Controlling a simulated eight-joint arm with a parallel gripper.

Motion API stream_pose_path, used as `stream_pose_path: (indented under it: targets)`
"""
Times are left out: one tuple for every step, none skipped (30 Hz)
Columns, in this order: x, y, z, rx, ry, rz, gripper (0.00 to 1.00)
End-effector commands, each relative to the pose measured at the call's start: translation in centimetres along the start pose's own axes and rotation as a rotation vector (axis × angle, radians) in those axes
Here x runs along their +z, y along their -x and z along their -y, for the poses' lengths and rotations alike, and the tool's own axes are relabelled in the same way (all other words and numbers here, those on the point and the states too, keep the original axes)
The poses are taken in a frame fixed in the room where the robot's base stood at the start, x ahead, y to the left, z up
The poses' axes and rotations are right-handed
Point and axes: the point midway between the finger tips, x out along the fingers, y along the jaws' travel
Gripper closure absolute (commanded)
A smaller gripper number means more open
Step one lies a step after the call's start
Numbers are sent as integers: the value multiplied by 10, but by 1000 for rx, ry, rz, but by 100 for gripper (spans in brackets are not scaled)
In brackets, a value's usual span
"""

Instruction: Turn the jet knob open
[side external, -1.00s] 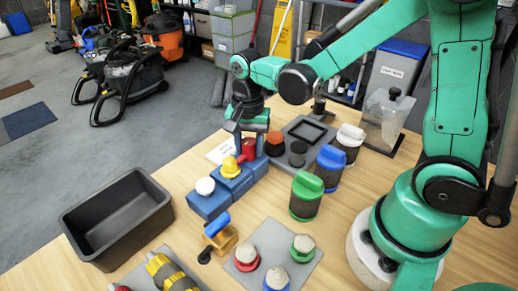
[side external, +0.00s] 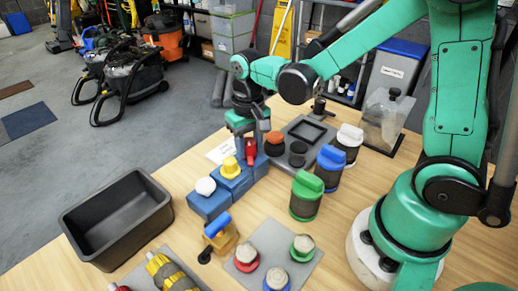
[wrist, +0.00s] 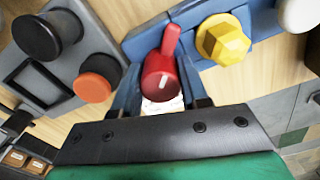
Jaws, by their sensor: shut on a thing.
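A red knob (side external: 250,150) with a lever handle sits on the far blue block of a row. In the wrist view the red knob (wrist: 161,72) has a white mark, and its handle points up and slightly right. My gripper (side external: 250,157) is down over it, with one dark blue finger on each side, shut on the knob. The yellow knob (side external: 230,168) and the white knob (side external: 205,186) sit on the nearer blue blocks. The yellow knob (wrist: 223,40) is just right of my gripper in the wrist view. No label naming the jet knob is legible.
A grey plate (side external: 312,127) with dark and orange-brown round pads lies close to my gripper. Green (side external: 306,195), blue (side external: 329,168) and white-lidded (side external: 349,144) canisters stand right of the blocks. A black bin (side external: 117,218) stands at left. Bare table lies between bin and blocks.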

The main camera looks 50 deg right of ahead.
Motion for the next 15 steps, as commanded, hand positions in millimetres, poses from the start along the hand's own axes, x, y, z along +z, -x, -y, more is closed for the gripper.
stream_pose_path:
  targets:
    - [0, 0, 0, 0, 41, 1, 100]
    - [0, 0, 0, 0, 70, 1, 100]
    - [0, 0, 0, 0, 107, 2, 100]
    - [0, 0, 0, 0, 136, 2, 100]
    - [0, 0, 0, 0, 165, 2, 100]
    - [0, 0, 0, 0, 202, 2, 100]
    - [0, 0, 0, 0, 231, 2, 100]
    - [0, 0, 0, 0, 259, 2, 100]
    - [0, 0, 0, 0, 297, 2, 100]
    - [0, 0, 0, 0, 325, 2, 100]
    - [0, 0, 0, 0, 352, 2, 100]
    - [0, 0, 0, 0, 388, 2, 100]
    - [0, 0, 0, 0, 415, 3, 100]
    - [0, 0, 0, 0, 441, 3, 100]
    - [0, 0, 0, 0, 474, 3, 100]
